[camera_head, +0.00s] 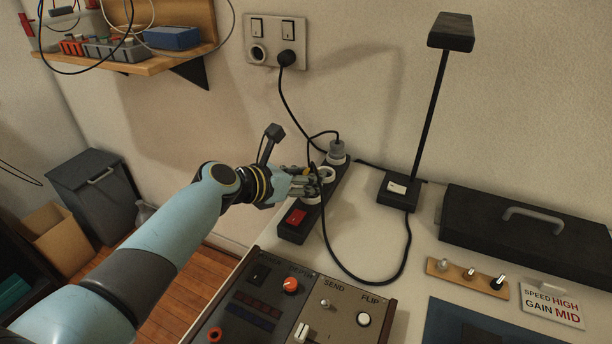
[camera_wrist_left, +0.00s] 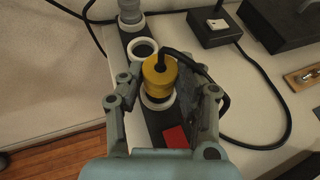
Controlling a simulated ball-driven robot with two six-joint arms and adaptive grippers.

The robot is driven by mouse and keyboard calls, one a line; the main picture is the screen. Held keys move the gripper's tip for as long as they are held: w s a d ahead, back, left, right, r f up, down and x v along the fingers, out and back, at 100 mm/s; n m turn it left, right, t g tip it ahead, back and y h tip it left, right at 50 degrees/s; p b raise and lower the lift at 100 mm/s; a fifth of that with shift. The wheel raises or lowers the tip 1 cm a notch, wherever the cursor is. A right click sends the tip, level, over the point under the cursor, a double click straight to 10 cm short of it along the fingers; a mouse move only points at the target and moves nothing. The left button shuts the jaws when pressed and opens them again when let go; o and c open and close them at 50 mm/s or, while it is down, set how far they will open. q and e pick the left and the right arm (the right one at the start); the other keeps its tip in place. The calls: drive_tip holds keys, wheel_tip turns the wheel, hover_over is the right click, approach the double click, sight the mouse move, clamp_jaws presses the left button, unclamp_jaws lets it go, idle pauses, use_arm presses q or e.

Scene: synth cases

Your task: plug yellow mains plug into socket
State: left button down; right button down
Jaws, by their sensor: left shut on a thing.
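The yellow mains plug (camera_wrist_left: 158,76) is between the fingers of my left gripper (camera_wrist_left: 162,88), which is shut on it. A black cable leaves its top. The left gripper (camera_head: 308,185) is over the black power strip (camera_head: 293,222) in the head view, where its fingers hide most of the plug. In the wrist view the plug is at a white round socket (camera_wrist_left: 160,101) of the strip, whose rim shows just below it. I cannot tell how deep the plug sits. My right gripper is not in view.
An empty white socket (camera_wrist_left: 142,49) and a grey plug (camera_head: 337,151) are farther along the strip. A red switch (camera_head: 297,216) is at its near end. A desk lamp (camera_head: 399,190) stands to the right. The control panel (camera_head: 290,312) is in front. A black cable (camera_head: 374,282) loops over the table.

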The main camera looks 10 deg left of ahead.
use_arm(q)
drive_tip(key=shift+f+b, duration=0.5)
drive_tip(key=shift+f, duration=0.25)
drive_tip(key=c, duration=0.8)
unclamp_jaws()
drive_tip(key=shift+s, duration=0.1)
drive_tip(key=v, duration=1.2)
